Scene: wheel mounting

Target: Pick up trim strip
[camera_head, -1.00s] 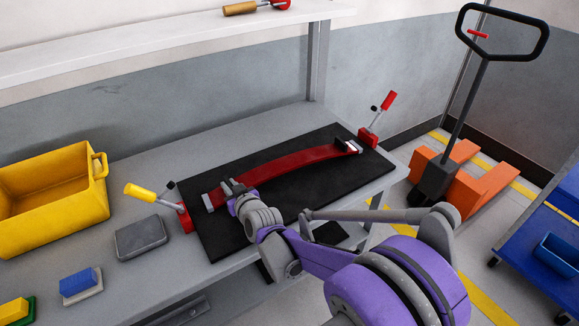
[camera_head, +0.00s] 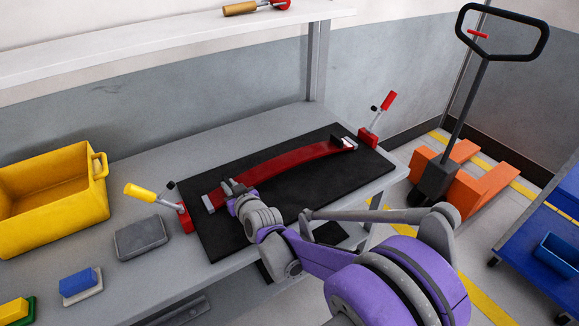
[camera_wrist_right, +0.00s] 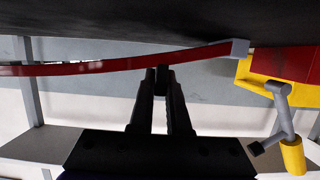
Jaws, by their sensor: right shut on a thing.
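The trim strip (camera_head: 292,160) is a long, slightly curved red strip with pale grey ends. It lies lengthwise over the black mat (camera_head: 228,241) on the workbench. My right gripper (camera_head: 233,187) is at the strip's left part, near its left end, and is shut on it. In the right wrist view the strip (camera_wrist_right: 95,67) runs across the picture, with the dark fingers (camera_wrist_right: 161,76) meeting at its edge. The fingers hide a small part of the strip. My left gripper is not in view.
A yellow-handled clamp (camera_head: 160,201) stands at the mat's left edge and a red-handled clamp (camera_head: 375,121) at its far right corner. A shelf (camera_head: 170,39) hangs above.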

